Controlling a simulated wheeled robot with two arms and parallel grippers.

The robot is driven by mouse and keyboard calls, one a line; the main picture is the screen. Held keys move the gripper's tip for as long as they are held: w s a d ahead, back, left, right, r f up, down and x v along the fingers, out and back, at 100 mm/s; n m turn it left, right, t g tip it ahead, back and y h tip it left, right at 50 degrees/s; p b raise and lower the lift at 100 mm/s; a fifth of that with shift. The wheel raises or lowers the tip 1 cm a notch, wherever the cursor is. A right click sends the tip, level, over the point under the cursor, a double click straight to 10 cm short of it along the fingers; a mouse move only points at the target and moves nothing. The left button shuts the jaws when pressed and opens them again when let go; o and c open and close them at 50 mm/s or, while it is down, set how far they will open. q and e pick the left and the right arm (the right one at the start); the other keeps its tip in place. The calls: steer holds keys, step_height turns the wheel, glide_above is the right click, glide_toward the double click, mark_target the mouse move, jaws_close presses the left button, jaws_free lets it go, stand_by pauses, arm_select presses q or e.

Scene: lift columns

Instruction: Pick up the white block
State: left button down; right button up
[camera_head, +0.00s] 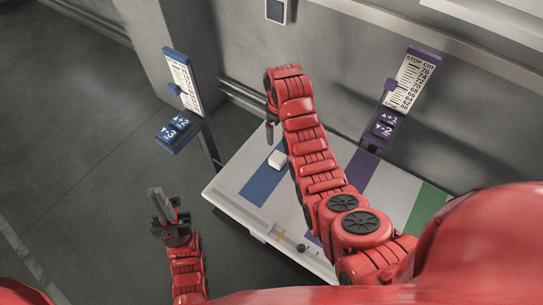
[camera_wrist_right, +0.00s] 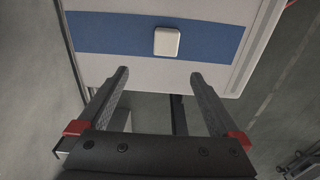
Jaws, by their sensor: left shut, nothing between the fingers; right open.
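The white block (camera_head: 277,159) is a small rounded square lying on the blue stripe (camera_head: 262,184) of a white table (camera_head: 230,183). In the right wrist view the block (camera_wrist_right: 167,41) lies on the same blue stripe (camera_wrist_right: 110,33), beyond the fingertips and roughly centred between them. My right gripper (camera_wrist_right: 158,78) is open and empty, apart from the block. In the head view it (camera_head: 269,132) is partly hidden by its own arm, just behind the block. My left gripper (camera_head: 164,207) is shut and empty, left of the table's near left corner.
A blue post with a scale (camera_head: 184,85) and button box (camera_head: 174,131) stands at the table's back left. A purple one with a scale (camera_head: 409,82) and buttons (camera_head: 383,129) stands at the back right. Purple and green (camera_head: 427,209) stripes cross the table's right part. Floor at left is clear.

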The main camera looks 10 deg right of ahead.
steer(key=b, duration=0.8)
glide_above(278, 157)
step_height(278, 157, down, 8)
steer(key=shift+w+r, duration=0.1)
steer(key=shift+w, duration=0.05)
steer(key=shift+f+g+p, duration=0.25)
steer(key=shift+g+p, duration=0.05)
steer(key=shift+p, duration=0.35)
step_height(278, 157, down, 3)
steer(key=shift+r+p, duration=0.15)
steer(key=shift+p, duration=0.15)
step_height(278, 157, down, 4)
steer(key=shift+f+p, duration=0.15)
steer(key=shift+p, duration=0.6)
steer(key=shift+f, duration=0.8)
